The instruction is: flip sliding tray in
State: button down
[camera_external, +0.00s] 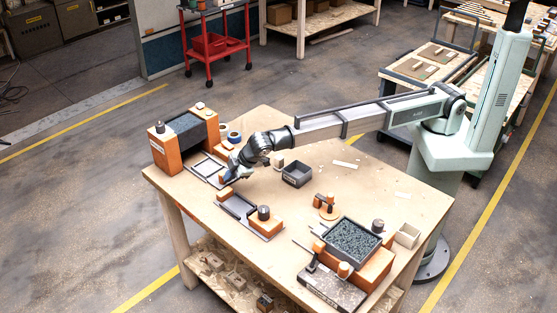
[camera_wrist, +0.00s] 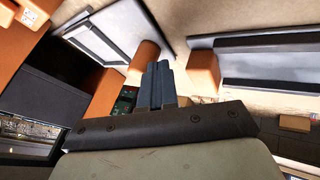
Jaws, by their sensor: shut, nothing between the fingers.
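A flat tray with a pale frame (camera_external: 207,167) sticks out of the front of an orange housing (camera_external: 163,153) with a dark top, at the table's left. In the wrist view the framed tray (camera_wrist: 92,42) is at the upper left, with an orange round knob (camera_wrist: 146,54) at its near end. My gripper (camera_external: 231,174) is just off the tray's outer end, low over the table. In the wrist view its fingers (camera_wrist: 158,72) are together and empty, close to the knob. I cannot tell whether they touch it.
A second grey tray (camera_external: 239,205) with orange end blocks lies just in front of my gripper; its orange block (camera_wrist: 203,74) is close to the fingers in the wrist view. A dark open box (camera_external: 297,174) and a gravel-filled bin (camera_external: 352,240) stand to the right.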

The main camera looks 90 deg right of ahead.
send_over(208, 171)
dwell(0.3)
jog(key=v, duration=1)
jog(key=shift+r, duration=0.1)
